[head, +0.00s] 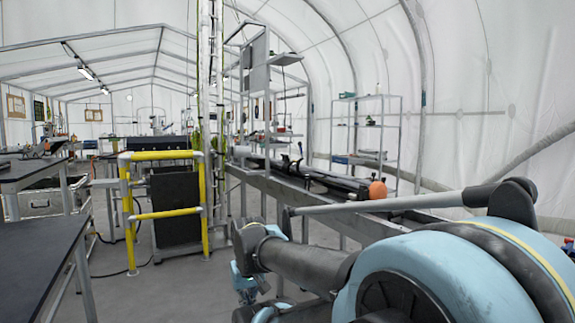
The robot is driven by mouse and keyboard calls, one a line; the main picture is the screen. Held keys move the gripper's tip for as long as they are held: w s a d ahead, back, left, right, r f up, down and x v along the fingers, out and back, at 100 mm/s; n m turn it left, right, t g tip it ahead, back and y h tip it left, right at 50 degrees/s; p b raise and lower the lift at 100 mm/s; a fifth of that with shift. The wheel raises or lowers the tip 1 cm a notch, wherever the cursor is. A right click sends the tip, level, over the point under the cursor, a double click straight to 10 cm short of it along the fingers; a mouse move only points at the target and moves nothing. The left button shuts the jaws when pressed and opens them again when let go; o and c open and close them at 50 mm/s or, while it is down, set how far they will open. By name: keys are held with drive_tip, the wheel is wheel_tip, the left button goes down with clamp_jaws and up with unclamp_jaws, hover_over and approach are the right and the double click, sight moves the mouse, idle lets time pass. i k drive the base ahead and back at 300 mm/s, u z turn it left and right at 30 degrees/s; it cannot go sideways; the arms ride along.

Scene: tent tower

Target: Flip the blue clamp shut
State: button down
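I cannot pick out a blue clamp with certainty in the head view. A long dark tube (335,181) lies along the grey bench (262,187) in the middle. Small dark upright fittings (291,160) stand on it; they are too small to tell open from shut. A rounded orange piece (377,190) sits at the tube's near end. My blue and dark arm fills the lower right and hides the near part of the bench. My gripper's fingers do not show.
A yellow guard rail (162,155) around a black panel (176,208) stands left of the bench. Dark-topped tables (35,255) line the left side. A metal shelf (372,125) stands behind the bench.

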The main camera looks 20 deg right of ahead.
sight(300, 160)
drive_tip(key=z, duration=0.85)
drive_tip(key=k, duration=1.3)
drive_tip(key=u, duration=0.4)
drive_tip(key=i, duration=2.35)
drive_tip(key=z, duration=0.55)
